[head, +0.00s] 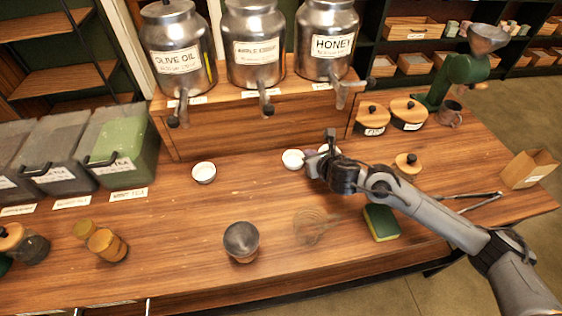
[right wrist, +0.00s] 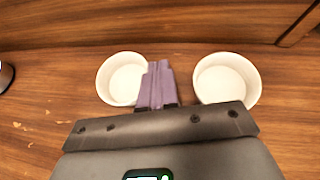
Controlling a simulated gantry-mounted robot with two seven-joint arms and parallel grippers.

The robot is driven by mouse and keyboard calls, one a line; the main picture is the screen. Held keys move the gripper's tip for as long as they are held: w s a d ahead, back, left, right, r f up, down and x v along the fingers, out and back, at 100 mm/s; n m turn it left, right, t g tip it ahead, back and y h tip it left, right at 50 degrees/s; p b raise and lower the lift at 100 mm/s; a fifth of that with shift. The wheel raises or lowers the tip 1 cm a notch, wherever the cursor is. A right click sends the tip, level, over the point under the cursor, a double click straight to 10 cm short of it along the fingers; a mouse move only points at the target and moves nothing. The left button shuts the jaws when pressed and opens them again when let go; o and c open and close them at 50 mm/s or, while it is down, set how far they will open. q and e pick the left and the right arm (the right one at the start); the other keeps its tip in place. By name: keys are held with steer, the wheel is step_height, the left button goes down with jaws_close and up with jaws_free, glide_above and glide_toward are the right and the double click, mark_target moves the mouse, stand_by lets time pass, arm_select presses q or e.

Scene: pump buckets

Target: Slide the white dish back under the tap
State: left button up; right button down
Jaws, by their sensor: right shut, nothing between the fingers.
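Three steel dispensers stand on a raised wooden shelf in the head view, with an olive oil tap (head: 180,112), a middle tap (head: 266,101) and a honey tap (head: 343,96). One small white dish (head: 204,172) stands alone, forward and right of the olive oil tap. A second white dish (head: 292,159) stands left of my right gripper (right wrist: 158,64). A third dish is partly hidden behind that gripper. The right wrist view shows a left dish (right wrist: 122,80) and a right dish (right wrist: 227,80), with my shut, empty fingers between them, close to the left one. My left gripper is out of view.
A wooden drawer front (head: 245,128) rises behind the dishes. Wooden-lidded pots (head: 408,112) stand at the right. The counter around the lone left dish is clear.

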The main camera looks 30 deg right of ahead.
mark_target(285, 162)
steer(key=shift+w+a+b, duration=0.25)
steer(key=shift+a, duration=0.7)
steer(key=shift+w+a+b, duration=0.3)
steer(key=shift+a, duration=0.6)
steer(key=shift+w+a+b, duration=0.25)
steer(key=shift+a, duration=0.7)
steer(key=shift+w+a, duration=0.2)
steer(key=shift+a, duration=0.55)
steer(key=shift+a, duration=0.1)
